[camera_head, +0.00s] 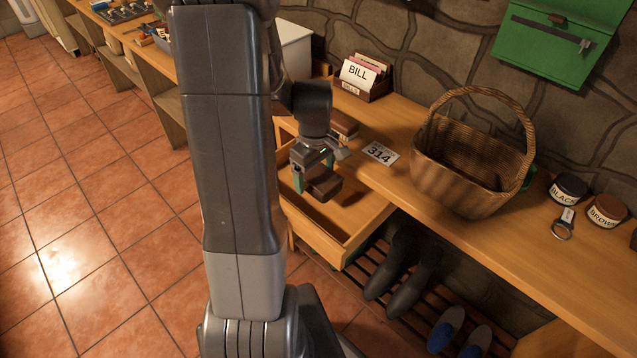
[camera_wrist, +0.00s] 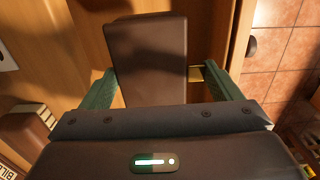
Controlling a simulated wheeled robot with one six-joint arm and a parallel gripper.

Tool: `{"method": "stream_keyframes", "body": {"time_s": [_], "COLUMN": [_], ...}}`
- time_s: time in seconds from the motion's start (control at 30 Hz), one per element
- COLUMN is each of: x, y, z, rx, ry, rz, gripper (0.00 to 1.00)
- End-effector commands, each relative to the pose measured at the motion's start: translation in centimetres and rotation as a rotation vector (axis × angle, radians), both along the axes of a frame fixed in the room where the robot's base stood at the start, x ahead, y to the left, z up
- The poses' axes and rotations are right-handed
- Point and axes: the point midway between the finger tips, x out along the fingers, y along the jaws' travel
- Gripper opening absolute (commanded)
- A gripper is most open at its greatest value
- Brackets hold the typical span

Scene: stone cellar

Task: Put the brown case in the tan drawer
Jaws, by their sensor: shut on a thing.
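The brown case (camera_head: 324,188) is a small dark brown block. My gripper (camera_head: 314,183), with green fingers, is shut on it and holds it over the open drawer. In the wrist view the case (camera_wrist: 147,60) shows between the fingers (camera_wrist: 160,88), its far end pointing away from the gripper. The tan drawer (camera_head: 318,240) is pulled out from under the counter. The part of its floor that I can see is bare; my arm and gripper hide some of its left side. How high the case is above the floor is hard to tell.
Dark boots (camera_head: 400,270) stand on a slatted rack below. Tiled floor (camera_head: 110,230) is open at left.

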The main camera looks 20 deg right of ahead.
Motion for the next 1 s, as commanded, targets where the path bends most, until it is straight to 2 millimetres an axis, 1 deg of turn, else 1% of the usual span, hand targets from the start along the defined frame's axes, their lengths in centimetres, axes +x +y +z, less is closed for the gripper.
{"method": "stream_keyframes", "body": {"time_s": [0.03,0.17,0.3,0.4,0.5,0.73,0.87,0.9,0.93,1.0], "x": [0.0,0.0,0.0,0.0,0.0,0.1,0.0,0.0,0.0,0.0], "y": [0.0,0.0,0.0,0.0,0.0,0.0,0.0,0.0,0.0,0.0], "z": [-0.6,-1.6,-3.5,-4.6,-5.0,-5.0,-5.5,-5.3,-5.3,-5.3], "rx": [0.000,0.000,0.001,0.001,-0.001,-0.001,-0.001,-0.001,-0.001,-0.001], "ry": [0.001,0.000,0.003,0.001,-0.001,-0.002,-0.002,-0.001,-0.001,-0.001], "rz": [0.000,0.000,0.000,0.000,0.000,0.000,0.000,0.000,0.000,0.000], "gripper": [0.54,0.54,0.54,0.54,0.54,0.54,0.54,0.92,0.98,1.00]}}
